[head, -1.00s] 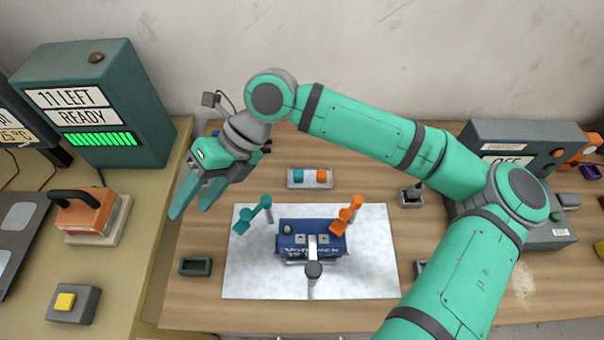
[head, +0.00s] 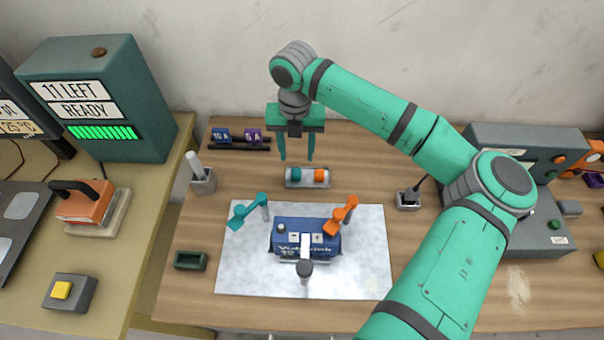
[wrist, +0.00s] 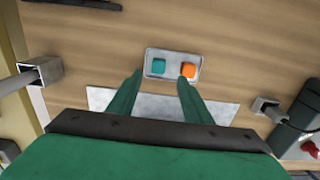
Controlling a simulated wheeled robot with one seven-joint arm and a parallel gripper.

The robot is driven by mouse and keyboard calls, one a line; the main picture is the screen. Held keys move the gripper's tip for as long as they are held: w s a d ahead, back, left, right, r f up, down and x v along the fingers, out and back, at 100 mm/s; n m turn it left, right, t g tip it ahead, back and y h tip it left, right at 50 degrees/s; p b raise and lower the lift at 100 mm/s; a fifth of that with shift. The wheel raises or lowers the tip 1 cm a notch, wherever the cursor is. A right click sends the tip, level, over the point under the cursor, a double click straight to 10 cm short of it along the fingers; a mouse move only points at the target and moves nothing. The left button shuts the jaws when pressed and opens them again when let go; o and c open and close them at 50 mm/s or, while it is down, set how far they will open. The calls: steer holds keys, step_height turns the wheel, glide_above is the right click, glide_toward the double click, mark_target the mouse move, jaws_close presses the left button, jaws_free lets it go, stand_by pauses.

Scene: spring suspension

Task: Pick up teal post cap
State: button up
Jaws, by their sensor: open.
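The teal post cap (head: 297,174) sits in the left half of a small grey tray (head: 309,184). An orange cap (head: 320,175) sits beside it on the right. In the wrist view the teal cap (wrist: 159,66) shows in the tray (wrist: 172,55), beyond my fingertips and between their lines. My gripper (head: 296,158) is open and empty, pointing down just behind and above the tray. In the wrist view my gripper (wrist: 160,78) shows two green fingers spread apart, with the orange cap (wrist: 189,71) near the right fingertip.
A grey holder (head: 202,182) stands left. A rack with blue and purple pieces (head: 238,140) lies behind left.

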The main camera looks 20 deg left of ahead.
mark_target(296, 172)
steer(key=shift+a+f, duration=0.1)
steer(key=shift+f, duration=3.75)
steer(key=shift+c, duration=0.6)
steer(key=shift+s, duration=0.1)
steer(key=c, duration=1)
